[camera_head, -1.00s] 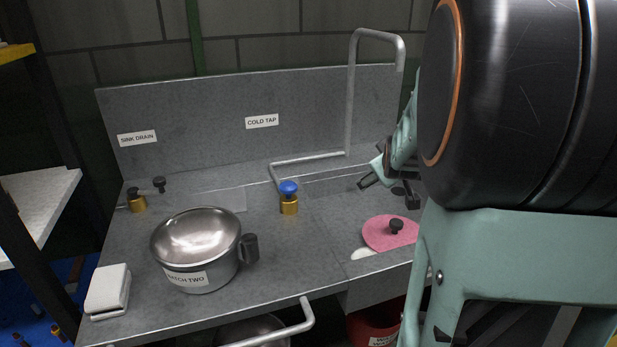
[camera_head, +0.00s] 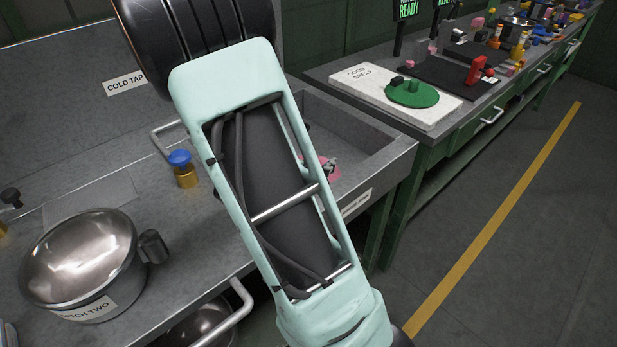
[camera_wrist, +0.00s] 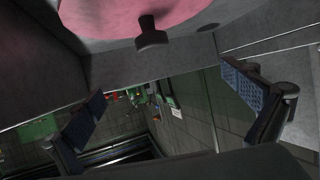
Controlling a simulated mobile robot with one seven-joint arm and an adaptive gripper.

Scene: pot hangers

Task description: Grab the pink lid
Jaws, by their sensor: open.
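The pink lid (camera_wrist: 115,14) fills the top of the wrist view, with its dark knob (camera_wrist: 151,36) pointing toward the space between my fingers. My gripper (camera_wrist: 172,106) is open, with one blue-padded finger on each side and nothing between them. The knob is a little beyond the fingertips and apart from them. In the head view, only a small pink part of the lid (camera_head: 321,176) shows at the sink beside my arm, which hides the rest of it. Small grey parts of my gripper (camera_head: 331,166) show there too.
The sink's raised wall (camera_head: 375,160) borders the lid's area. A green lid (camera_head: 413,94) lies on the white GOOD SHELF board on the bench at right.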

